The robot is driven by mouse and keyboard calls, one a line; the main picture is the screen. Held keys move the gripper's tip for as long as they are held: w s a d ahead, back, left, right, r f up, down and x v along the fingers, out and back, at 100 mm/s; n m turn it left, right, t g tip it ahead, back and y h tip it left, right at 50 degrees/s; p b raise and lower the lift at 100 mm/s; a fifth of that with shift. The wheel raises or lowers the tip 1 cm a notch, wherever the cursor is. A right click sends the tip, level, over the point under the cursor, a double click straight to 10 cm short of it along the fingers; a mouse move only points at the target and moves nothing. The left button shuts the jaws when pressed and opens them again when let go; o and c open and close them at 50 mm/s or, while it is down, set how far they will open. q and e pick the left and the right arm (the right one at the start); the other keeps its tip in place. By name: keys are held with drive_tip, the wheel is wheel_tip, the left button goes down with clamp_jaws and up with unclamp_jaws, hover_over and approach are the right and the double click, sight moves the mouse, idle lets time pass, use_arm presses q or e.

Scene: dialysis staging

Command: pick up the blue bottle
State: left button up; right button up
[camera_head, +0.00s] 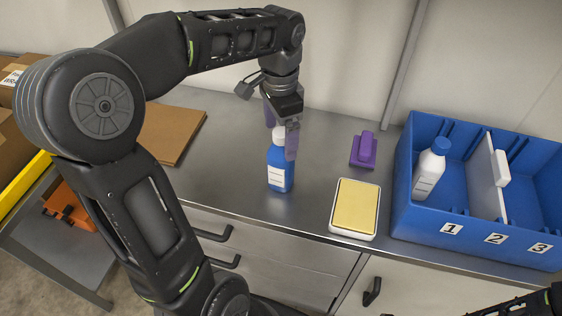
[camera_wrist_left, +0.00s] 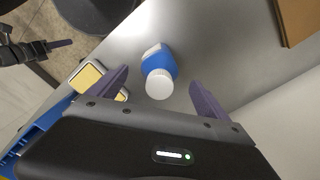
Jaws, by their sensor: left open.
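The blue bottle (camera_head: 281,172) stands upright on the metal counter, with a white cap and a white label. It also shows in the left wrist view (camera_wrist_left: 161,62), its white cap facing the camera. My left gripper (camera_head: 281,135) is above the bottle, pointing down, with its purple fingers around the cap's height. In the left wrist view the gripper (camera_wrist_left: 158,88) is open, with one finger on each side of the bottle and gaps between. Part of the cap is hidden by a finger in the head view. My right gripper's fingers are out of the head view.
A blue bin (camera_head: 480,247) with numbered compartments stands at the right; a white bottle with a blue cap (camera_head: 430,170) is in compartment 1. A yellow-topped white block (camera_head: 355,208) and a purple object (camera_head: 363,150) lie between. Brown cardboard (camera_head: 172,132) lies at the left.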

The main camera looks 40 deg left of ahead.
sight(281, 148)
use_arm(q)
wheel_tip(281, 148, down, 5)
drive_tip(key=shift+p, duration=0.45)
idle(0.3)
clamp_jaws()
idle(0.9)
